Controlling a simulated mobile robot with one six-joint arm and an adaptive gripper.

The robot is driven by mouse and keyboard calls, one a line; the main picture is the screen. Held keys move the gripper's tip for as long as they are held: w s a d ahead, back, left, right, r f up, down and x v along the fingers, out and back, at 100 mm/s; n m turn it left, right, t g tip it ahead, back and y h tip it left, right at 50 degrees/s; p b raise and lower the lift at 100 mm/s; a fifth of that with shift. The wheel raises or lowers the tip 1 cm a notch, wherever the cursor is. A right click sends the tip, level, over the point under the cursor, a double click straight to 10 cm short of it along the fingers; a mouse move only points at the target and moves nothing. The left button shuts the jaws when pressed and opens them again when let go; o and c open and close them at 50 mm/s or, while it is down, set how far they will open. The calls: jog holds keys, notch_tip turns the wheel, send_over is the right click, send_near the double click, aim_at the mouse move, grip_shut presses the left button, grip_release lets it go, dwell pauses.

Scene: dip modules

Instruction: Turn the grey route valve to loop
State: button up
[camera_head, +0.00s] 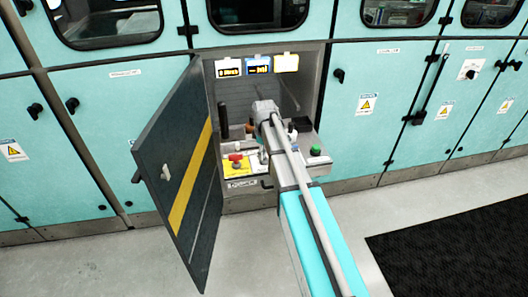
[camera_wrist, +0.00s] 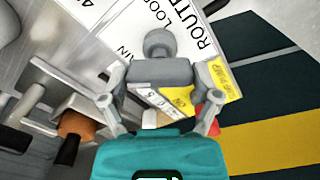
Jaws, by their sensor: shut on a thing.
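The grey route valve (camera_wrist: 158,45) shows in the wrist view beside a white label reading ROUTE (camera_wrist: 190,30) and LOOP, with a further word partly hidden ending in "AIN". Its grey handle bar lies across the picture between my gripper's fingers. My gripper (camera_wrist: 159,76) has one finger at each end of the bar and is shut on it. Which marking the valve points at cannot be told. In the head view my own arm reaches into the open recess and hides the valve and most of my gripper.
A dark door (camera_head: 170,150) with a yellow stripe stands open left of the recess. On the panel are a red control (camera_head: 236,158), a green button (camera_head: 316,151) and an orange-brown knob (camera_wrist: 75,120) near my gripper. Lit displays (camera_head: 258,65) are above. A black mat (camera_head: 450,245) lies right.

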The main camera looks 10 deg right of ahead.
jog(key=m, duration=0.5)
jog(key=shift+m, duration=0.3)
jog(key=m, duration=0.5)
jog(key=shift+m, duration=0.3)
jog(key=o, duration=1)
jog(key=shift+c, duration=0.2)
jog(key=shift+n, duration=0.4)
